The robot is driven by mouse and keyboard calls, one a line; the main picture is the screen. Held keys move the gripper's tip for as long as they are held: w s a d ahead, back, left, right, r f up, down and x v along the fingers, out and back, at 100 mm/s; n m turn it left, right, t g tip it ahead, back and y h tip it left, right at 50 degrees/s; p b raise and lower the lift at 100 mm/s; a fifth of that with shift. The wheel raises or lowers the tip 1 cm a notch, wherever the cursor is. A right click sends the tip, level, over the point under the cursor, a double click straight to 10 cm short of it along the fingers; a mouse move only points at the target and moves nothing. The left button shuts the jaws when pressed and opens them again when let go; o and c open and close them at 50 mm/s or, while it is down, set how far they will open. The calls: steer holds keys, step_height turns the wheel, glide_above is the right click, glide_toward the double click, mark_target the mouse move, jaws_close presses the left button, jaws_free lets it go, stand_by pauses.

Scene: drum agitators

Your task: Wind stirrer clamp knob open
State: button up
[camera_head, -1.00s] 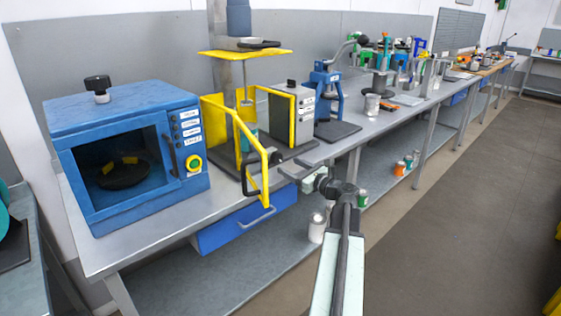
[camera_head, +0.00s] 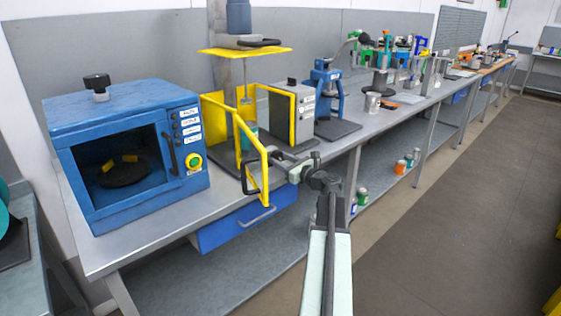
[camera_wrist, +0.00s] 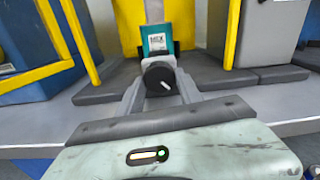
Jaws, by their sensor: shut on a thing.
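The white line is slanted. A teal can (camera_wrist: 168,35) with a white label stands just behind the knob. In the head view, the stirrer has a blue-grey motor (camera_head: 238,16) above a yellow plate (camera_head: 245,54), with a yellow guard frame (camera_head: 258,152) in front. My gripper (camera_head: 280,165) also shows there beside the guard; the knob is too small to tell.
A blue oven (camera_head: 112,150) stands left of the stirrer on the grey bench (camera_head: 140,245). A grey control box (camera_head: 284,118) and a blue press (camera_head: 328,92) stand to the right. A blue drawer (camera_head: 232,230) hangs below. The floor at right is clear.

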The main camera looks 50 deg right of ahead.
steer(key=shift+a, duration=0.1)
steer(key=shift+n, duration=0.6)
steer(key=shift+n, duration=0.6)
steer(key=n, duration=0.5)
steer(key=shift+w+r, duration=0.1)
steer(key=shift+r, duration=0.05)
steer(key=shift+n, duration=0.4)
steer(key=o, duration=1.4)
steer(key=shift+c, duration=0.2)
